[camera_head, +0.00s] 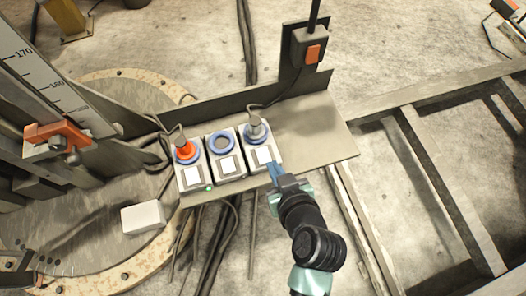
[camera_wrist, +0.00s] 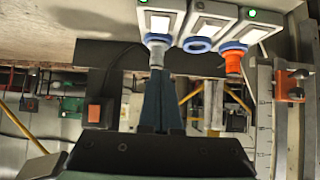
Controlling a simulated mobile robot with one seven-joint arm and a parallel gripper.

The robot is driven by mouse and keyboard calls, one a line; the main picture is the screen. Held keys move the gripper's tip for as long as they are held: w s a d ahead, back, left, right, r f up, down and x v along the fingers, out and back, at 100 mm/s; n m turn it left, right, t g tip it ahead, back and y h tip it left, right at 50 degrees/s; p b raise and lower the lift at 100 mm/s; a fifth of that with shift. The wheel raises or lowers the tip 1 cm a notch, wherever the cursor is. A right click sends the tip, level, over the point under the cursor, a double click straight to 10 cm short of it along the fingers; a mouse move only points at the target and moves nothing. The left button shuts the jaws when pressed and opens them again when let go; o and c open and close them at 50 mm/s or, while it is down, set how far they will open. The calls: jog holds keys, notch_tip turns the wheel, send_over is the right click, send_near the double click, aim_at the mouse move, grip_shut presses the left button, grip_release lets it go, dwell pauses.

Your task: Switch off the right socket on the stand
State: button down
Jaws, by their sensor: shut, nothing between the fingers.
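Three white sockets with blue rings and white rocker switches stand in a row on the grey stand (camera_head: 312,128). The right socket (camera_head: 264,157) holds a grey plug (camera_head: 257,130). It is at the left in the wrist view (camera_wrist: 160,20), with a green light at the top edge. The middle socket (camera_head: 226,162) has an empty blue ring. The left socket (camera_head: 190,178) holds an orange plug (camera_head: 185,150) and shows a green light. My gripper (camera_head: 273,168) is shut and empty, its fingertips close beside the right socket's switch. Contact cannot be told. In the wrist view its blue fingers (camera_wrist: 160,84) overlap the grey plug.
A dark box with an orange switch (camera_head: 312,54) is on the upright plate behind the stand. A white block (camera_head: 143,217) lies below left. A scale column with an orange pointer (camera_head: 57,136) is at left. Cables hang below the sockets; metal rails (camera_head: 440,180) lie right.

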jog(key=b, duration=0.1)
send_over(260, 148)
jog(key=s+d, duration=0.1)
jog(key=s, duration=0.2)
notch_tip(260, 148, down, 6)
jog(key=shift+s+f, duration=0.1)
jog(key=shift+s, duration=0.05)
notch_tip(260, 148, down, 3)
jog(key=shift+r+b, duration=0.2)
jog(key=shift+b, duration=0.25)
jog(key=shift+w+a+f, duration=0.1)
jog(key=shift+w+f, duration=0.1)
jog(key=shift+f, duration=0.45)
jog(key=shift+f, duration=0.1)
jog(key=shift+w+f+b, duration=0.15)
jog(key=shift+f+b, duration=0.2)
jog(key=shift+b, duration=0.25)
jog(key=shift+r+p, duration=0.15)
jog(key=shift+p, duration=0.15)
